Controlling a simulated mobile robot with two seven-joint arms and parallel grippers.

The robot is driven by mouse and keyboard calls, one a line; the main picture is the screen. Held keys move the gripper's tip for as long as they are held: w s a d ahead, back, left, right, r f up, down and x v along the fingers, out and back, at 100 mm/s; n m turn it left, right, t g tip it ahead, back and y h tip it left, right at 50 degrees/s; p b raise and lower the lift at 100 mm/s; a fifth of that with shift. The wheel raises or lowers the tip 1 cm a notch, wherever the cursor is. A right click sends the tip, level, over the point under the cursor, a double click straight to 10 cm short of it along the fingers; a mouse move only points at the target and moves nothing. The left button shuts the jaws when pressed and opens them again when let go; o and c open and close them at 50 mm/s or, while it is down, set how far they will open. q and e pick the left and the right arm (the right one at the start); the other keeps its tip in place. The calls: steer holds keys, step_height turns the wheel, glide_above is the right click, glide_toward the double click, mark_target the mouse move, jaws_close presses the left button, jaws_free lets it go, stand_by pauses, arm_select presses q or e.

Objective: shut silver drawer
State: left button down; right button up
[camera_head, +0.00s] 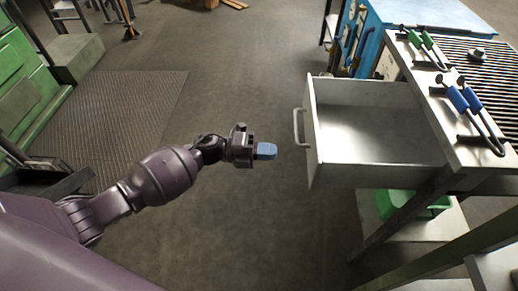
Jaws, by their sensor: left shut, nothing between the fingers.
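The silver drawer (313,140) is pulled out from under the workbench top, at the right of the head view, and its inside is empty. Its front panel faces left and carries a pale bar handle (299,127). My left gripper (268,151) is shut, with its blue fingertips pointing right at the drawer front. A small gap separates the fingertips from the front panel, and they sit slightly below the handle in the picture. My right gripper is not in view.
The bench top (420,72) holds green-handled tongs (424,42), blue-handled tongs (466,100) and a slatted rack. A blue cabinet (410,14) stands behind. A green bin (425,205) is on the lower shelf. A ribbed mat (110,120) lies at left. The middle floor is clear.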

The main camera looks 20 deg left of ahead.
mark_target(311, 154)
arm_select(q)
steer(key=x, duration=0.7)
steer(key=shift+w+d+f+b, duration=0.1)
steer(key=shift+w+d+b, duration=0.05)
steer(key=shift+d+b, duration=0.2)
steer(key=shift+w+d, duration=0.15)
steer(key=shift+d, duration=0.3)
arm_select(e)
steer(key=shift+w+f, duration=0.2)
